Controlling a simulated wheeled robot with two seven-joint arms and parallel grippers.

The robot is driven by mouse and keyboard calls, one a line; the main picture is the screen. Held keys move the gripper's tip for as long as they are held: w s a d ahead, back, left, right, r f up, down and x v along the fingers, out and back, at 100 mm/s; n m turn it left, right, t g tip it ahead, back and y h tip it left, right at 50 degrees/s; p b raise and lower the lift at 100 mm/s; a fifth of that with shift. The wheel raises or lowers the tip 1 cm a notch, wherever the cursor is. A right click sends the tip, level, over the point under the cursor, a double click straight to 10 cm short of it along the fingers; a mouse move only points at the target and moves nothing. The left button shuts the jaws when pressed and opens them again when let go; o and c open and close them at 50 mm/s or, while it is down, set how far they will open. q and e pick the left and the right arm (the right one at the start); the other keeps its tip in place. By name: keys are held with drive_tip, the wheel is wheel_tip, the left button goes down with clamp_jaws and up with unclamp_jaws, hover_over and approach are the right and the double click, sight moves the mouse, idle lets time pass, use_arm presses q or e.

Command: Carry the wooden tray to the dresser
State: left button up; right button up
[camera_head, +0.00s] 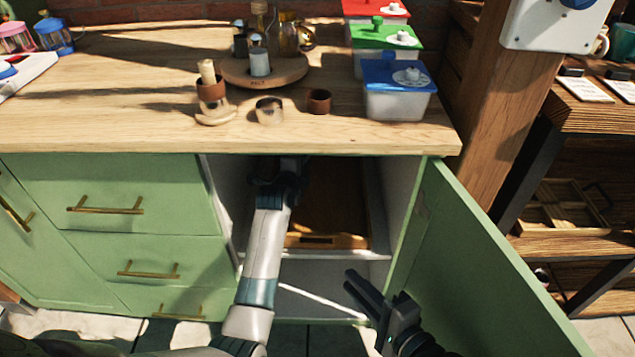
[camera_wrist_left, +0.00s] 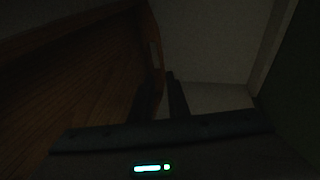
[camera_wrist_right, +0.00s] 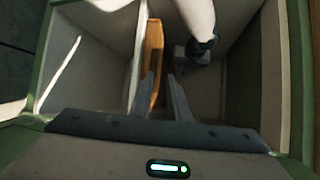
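The wooden tray (camera_head: 337,205) lies on the shelf inside the open green cabinet, its near wall with a handle slot facing out. My left arm reaches into the cabinet, and in the head view its fingertips are hidden in shadow. In the dark left wrist view, my left gripper (camera_wrist_left: 162,85) is open, its fingers apart near the rim of the tray (camera_wrist_left: 155,60). My right gripper (camera_head: 362,290) is open and empty in front of the cabinet, below and apart from the tray. The right wrist view shows the tray's edge (camera_wrist_right: 152,60) ahead of its fingers.
The dresser's wooden top (camera_head: 130,110) holds a round wooden stand (camera_head: 290,75) with bottles, small cups and several lidded boxes (camera_head: 395,103). The open green door (camera_head: 480,265) stands right of my right gripper. Cabinet walls and shelf leave little room around my left arm.

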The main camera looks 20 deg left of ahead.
sight(309, 237)
use_arm(q)
drive_tip(key=shift+w, duration=0.1)
drive_tip(key=shift+r, duration=0.1)
use_arm(e)
drive_tip(key=shift+w, duration=0.1)
